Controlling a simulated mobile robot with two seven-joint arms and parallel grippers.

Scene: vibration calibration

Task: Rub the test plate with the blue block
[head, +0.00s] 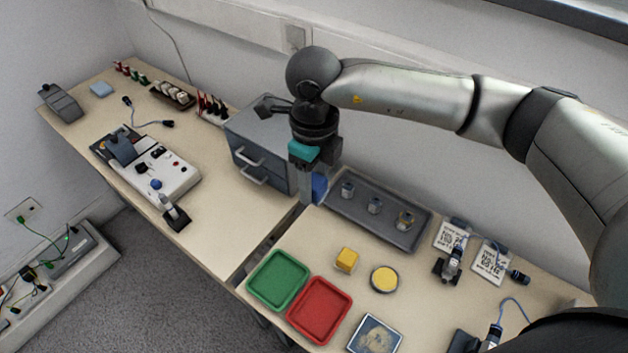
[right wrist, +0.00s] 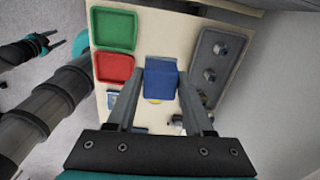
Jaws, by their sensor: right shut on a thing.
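My right gripper (head: 308,192) points down above the gap between the two tables, beside the grey drawer unit. It is shut on the blue block (head: 319,187), which is partly hidden behind a finger. In the right wrist view the blue block (right wrist: 160,80) sits between the two fingertips, above the near table. A square plate (head: 375,337) with a dark frame and a brownish patch lies at that table's front edge; it may be the test plate. The block is well apart from it. A dark gripper, apparently my left one (right wrist: 46,42), shows small at the left of the wrist view; its opening is unclear.
A green tray (head: 280,280) and a red tray (head: 320,310) lie beside a yellow cube (head: 347,260) and a round yellow piece (head: 384,279). A grey tray (head: 405,232) holds small metal parts. The grey drawer unit (head: 262,145) stands close left of the gripper.

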